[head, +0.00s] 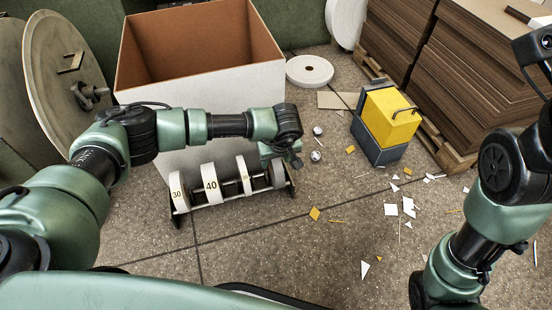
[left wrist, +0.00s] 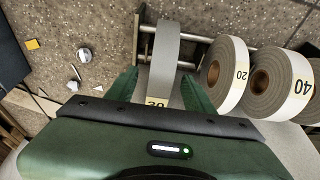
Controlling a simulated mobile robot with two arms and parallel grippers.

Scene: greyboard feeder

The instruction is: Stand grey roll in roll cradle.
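The roll cradle (head: 236,203) is a low black rack with metal rods on the floor, and several rolls stand in it.
Rolls marked 30 (head: 178,198) and 40 (head: 211,185) stand further left in the cradle. A large open box (head: 215,85) is close behind. A yellow and grey bin (head: 385,125) stands to the right. Scraps litter the floor (head: 330,235), and board stacks (head: 470,60) stand back right.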

